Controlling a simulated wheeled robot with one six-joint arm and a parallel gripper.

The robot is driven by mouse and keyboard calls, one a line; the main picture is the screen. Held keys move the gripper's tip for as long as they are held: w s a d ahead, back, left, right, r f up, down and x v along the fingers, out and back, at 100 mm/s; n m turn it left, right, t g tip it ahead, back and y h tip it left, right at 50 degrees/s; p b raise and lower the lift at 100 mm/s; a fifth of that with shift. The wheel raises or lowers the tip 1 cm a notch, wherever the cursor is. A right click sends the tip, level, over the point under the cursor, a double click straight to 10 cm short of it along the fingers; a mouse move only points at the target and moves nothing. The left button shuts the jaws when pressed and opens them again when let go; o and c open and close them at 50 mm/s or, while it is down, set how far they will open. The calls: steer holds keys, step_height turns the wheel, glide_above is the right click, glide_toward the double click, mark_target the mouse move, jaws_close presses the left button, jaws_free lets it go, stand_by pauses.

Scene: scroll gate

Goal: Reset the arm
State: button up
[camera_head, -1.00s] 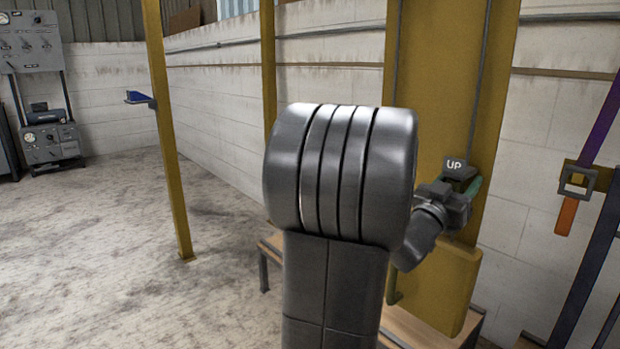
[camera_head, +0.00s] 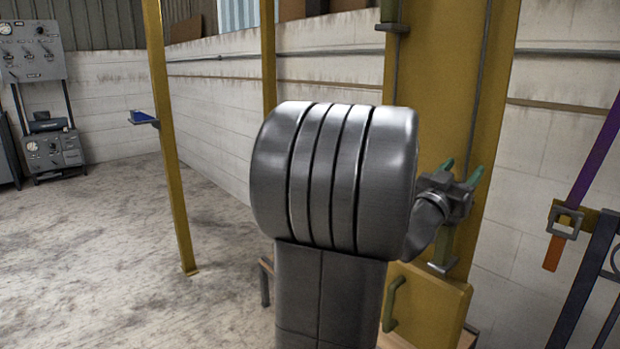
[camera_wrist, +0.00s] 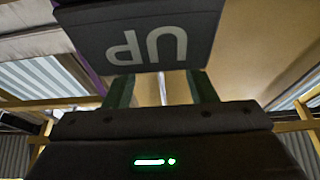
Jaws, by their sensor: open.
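My gripper (camera_head: 461,168) is open in the head view, its two green fingers spread apart and pointing up, with nothing between them. In the wrist view the fingers (camera_wrist: 160,90) show dark green on both sides of an empty gap. The grey block marked UP (camera_wrist: 145,40) fills the top of that upside-down view. The block's lettering is hidden in the head view.
A yellow box-like part (camera_head: 430,305) with a green handle (camera_head: 391,303) is below. A purple and orange strap with a buckle (camera_head: 566,222) hangs at right beside a dark metal frame. A yellow post (camera_head: 170,150) stands left. The concrete floor (camera_head: 90,270) at left is clear.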

step_height(320, 180, up, 34)
steer(key=p, duration=2.7)
steer(key=shift+p, duration=0.3)
